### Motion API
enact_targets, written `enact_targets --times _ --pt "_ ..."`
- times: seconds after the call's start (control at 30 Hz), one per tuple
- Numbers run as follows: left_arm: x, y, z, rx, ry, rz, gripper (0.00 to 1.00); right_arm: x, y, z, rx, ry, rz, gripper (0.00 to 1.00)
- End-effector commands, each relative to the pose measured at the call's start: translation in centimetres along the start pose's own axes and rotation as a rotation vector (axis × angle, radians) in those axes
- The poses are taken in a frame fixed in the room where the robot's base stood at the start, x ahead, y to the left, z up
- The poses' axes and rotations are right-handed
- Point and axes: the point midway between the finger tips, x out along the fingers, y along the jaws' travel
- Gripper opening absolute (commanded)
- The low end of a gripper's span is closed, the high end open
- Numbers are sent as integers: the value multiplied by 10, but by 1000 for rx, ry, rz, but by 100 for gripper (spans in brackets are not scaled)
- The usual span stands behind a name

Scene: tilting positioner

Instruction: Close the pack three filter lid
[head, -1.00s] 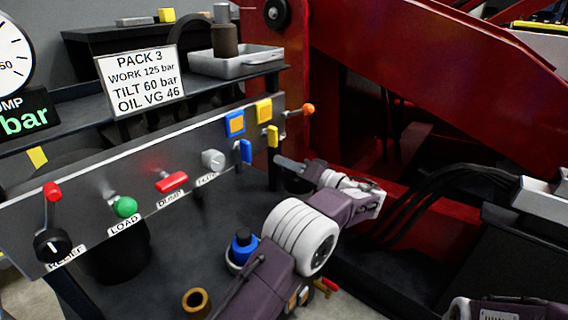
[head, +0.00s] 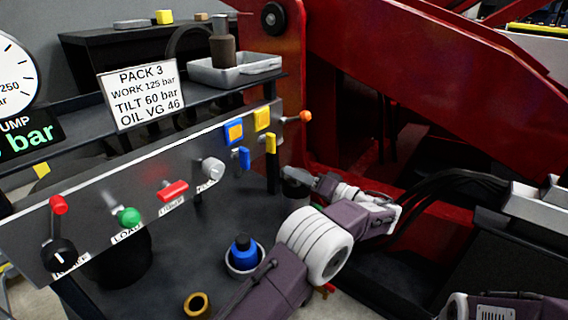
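My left arm reaches up from the bottom middle, and my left gripper (head: 314,183) points left past the right end of the control panel. Its fingertips are at or beside a small grey round-topped part (head: 297,176), which looks like the filter lid on its dark housing. I cannot tell whether they touch it, how far the lid is closed, or whether the fingers are open or shut; they are small and partly hidden. A sign reading PACK 3 (head: 141,92) stands on the shelf. Only a piece of my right arm shows at the bottom right; its gripper is out of view.
The sloping control panel (head: 105,205) carries a red lever (head: 58,205), green knob (head: 129,217), red dump handle (head: 172,191) and blue and yellow levers. A blue cap (head: 242,253) and brass ring (head: 197,304) are below. Black hoses (head: 455,181) and a red frame (head: 420,75) lie right.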

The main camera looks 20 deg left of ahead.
Motion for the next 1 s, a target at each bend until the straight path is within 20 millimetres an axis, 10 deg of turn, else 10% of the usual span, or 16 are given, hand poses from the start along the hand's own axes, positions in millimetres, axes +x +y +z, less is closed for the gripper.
enact_targets --times 0.2,1.0 --pt "-38 -1 -1 4 0 4 33 -23 0 -2 0 0 0 51" --pt "-79 0 0 0 0 2 33 -30 -1 -3 0 0 0 51"
